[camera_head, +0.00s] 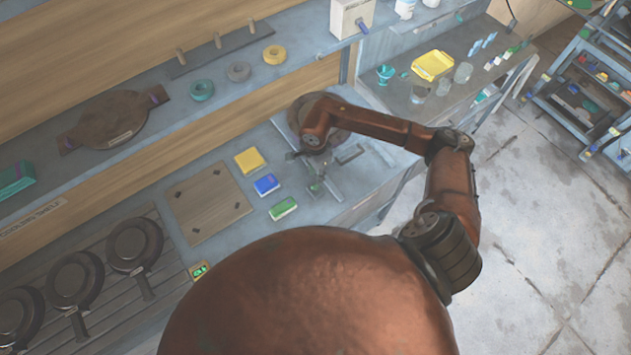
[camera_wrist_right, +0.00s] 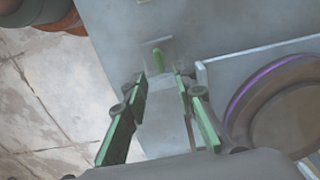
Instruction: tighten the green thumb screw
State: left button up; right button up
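The green thumb screw (camera_wrist_right: 158,60) shows in the right wrist view as a small upright green piece on a grey square base. It lies just beyond the fingertips of my right gripper (camera_wrist_right: 160,80), roughly centred between them. The two fingers with green pads are apart and nothing is visible between them. My left gripper is not in view.
A round dark plate with a purple rim stripe (camera_wrist_right: 285,110) lies close right of the gripper in the wrist view. On the counter, yellow (camera_head: 250,160), blue (camera_head: 266,184) and green (camera_head: 283,208) blocks sit left of the gripper, beside a brown board (camera_head: 207,203).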

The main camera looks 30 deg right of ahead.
aim_at(316, 186)
jog(key=shift+a+f+p, duration=0.1)
jog(key=shift+f+p, duration=0.5)
jog(key=shift+f, duration=2.35)
grip_shut()
